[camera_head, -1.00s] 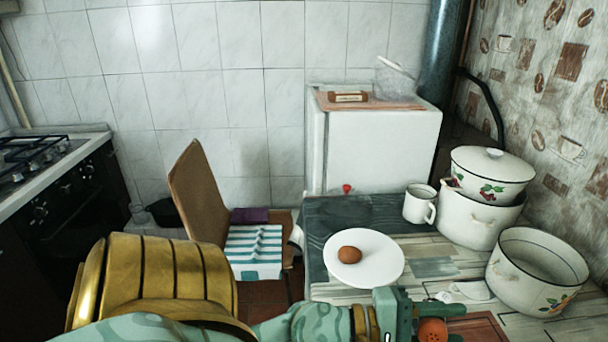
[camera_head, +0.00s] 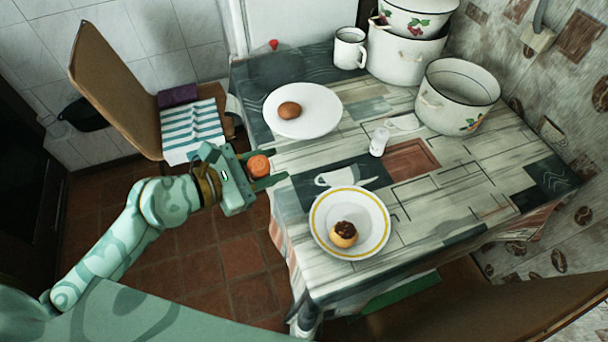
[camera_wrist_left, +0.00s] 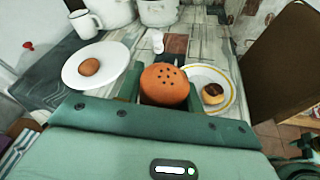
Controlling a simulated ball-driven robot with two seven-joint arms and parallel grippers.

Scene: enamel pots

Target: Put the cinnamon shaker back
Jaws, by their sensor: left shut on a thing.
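The cinnamon shaker (camera_head: 259,166) has an orange-brown top. In the left wrist view its round top with several dark holes (camera_wrist_left: 165,85) faces the camera between the green fingers. My left gripper (camera_head: 266,174) is shut on it at the table's left edge, and its fingers point right. The shaker's lower body is hidden in both views. A small white shaker (camera_head: 379,142) stands on the table (camera_head: 440,190) to the right of the gripper.
A white plate with an egg (camera_head: 303,108) lies behind the gripper. A yellow-rimmed plate with a bun (camera_head: 350,222) lies in front and right. A mug (camera_head: 350,48), an open pot (camera_head: 457,97) and stacked pots (camera_head: 405,52) stand at the back. A chair (camera_head: 115,90) is left.

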